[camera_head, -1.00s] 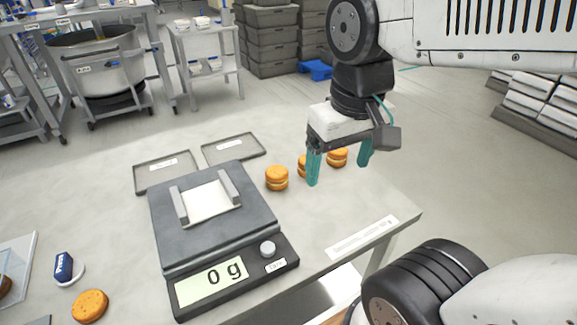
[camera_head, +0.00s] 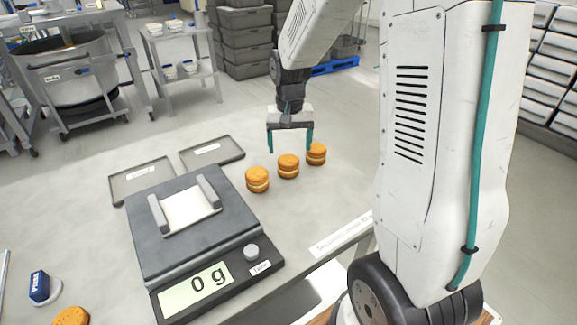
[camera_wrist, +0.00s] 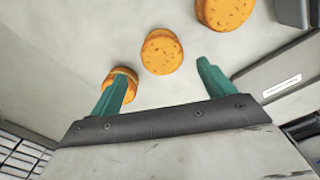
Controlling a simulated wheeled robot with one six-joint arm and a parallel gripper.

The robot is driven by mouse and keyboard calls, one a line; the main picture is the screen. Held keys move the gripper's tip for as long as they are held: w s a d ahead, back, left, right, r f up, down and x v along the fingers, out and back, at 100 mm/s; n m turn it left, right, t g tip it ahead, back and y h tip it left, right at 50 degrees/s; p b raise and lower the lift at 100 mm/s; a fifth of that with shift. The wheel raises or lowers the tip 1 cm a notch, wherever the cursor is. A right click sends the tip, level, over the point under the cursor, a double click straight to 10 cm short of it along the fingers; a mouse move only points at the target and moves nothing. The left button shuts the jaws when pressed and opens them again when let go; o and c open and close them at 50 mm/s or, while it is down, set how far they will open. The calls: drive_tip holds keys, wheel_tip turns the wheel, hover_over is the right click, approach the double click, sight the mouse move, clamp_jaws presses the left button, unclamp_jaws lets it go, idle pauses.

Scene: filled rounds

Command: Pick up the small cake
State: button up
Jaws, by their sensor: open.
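Three small cakes, round orange-brown sandwiches with a pale filling, stand in a slanting row on the table right of the scale: the left cake (camera_head: 257,179), the middle cake (camera_head: 288,166) and the right cake (camera_head: 316,153). My gripper (camera_head: 290,148) is open and empty, with green fingers. It hangs over the row, near the middle and right cakes. In the wrist view the middle cake (camera_wrist: 161,52) lies ahead, between the lines of the fingers. One finger partly covers another cake (camera_wrist: 124,76). A third cake (camera_wrist: 224,12) is cut by the top edge.
A dark scale (camera_head: 192,226) reading 0 g stands left of the cakes. Two flat grey trays (camera_head: 142,190) (camera_head: 212,163) lie behind it. Another cake (camera_head: 71,317) and a blue-and-white stamp (camera_head: 40,288) are at the lower left. The table behind the cakes is clear.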

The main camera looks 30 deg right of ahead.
sight(288, 158)
drive_tip(key=f, duration=0.6)
drive_tip(key=shift+s+a+f, duration=0.1)
drive_tip(key=shift+a, duration=0.2)
drive_tip(key=c, duration=0.8)
